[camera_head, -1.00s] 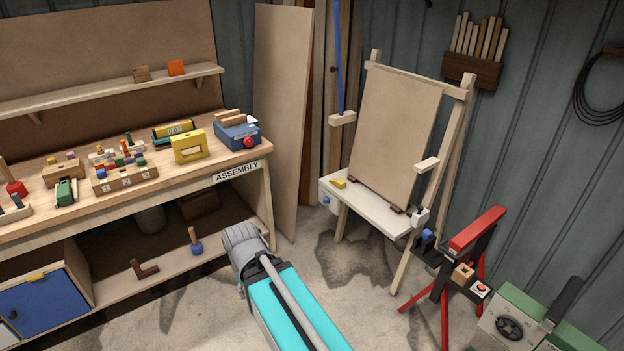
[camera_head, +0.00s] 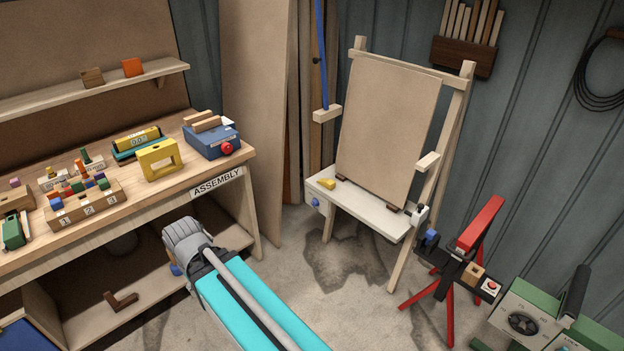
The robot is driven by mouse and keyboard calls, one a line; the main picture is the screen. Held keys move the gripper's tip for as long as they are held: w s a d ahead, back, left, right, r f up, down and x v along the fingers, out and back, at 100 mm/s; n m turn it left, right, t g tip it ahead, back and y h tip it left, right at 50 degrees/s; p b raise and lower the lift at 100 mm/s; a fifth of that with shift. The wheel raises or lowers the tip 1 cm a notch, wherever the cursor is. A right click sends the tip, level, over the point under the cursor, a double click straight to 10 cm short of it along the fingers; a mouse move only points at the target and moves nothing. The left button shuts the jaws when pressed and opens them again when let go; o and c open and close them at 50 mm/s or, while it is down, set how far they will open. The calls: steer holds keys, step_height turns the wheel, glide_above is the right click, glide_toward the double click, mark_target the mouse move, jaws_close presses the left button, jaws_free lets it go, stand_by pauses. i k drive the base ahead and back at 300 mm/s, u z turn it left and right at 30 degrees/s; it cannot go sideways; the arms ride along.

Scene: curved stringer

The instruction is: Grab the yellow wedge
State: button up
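A small yellow wedge (camera_head: 327,184) lies on the left end of the white easel shelf (camera_head: 372,217), in front of the tan board. My arm, in teal and grey, reaches up from the bottom of the view. Its grey end (camera_head: 187,240) is left of the easel and well apart from the wedge. I cannot make out my gripper's fingers, so whether they are open or shut does not show.
The assembly bench (camera_head: 150,202) stands at the left, holding a yellow frame block (camera_head: 158,172), a blue box (camera_head: 212,141) and several small blocks. A red and black stand (camera_head: 462,268) and a green machine (camera_head: 530,312) are at the right. Bare floor lies before the easel.

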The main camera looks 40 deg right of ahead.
mark_target(330, 185)
steer(key=z, duration=0.15)
steer(key=i, duration=0.7)
steer(key=z, duration=1)
steer(key=i, duration=0.8)
steer(key=z, duration=0.6)
steer(key=k, duration=0.9)
steer(key=z, duration=0.15)
steer(key=i, duration=0.5)
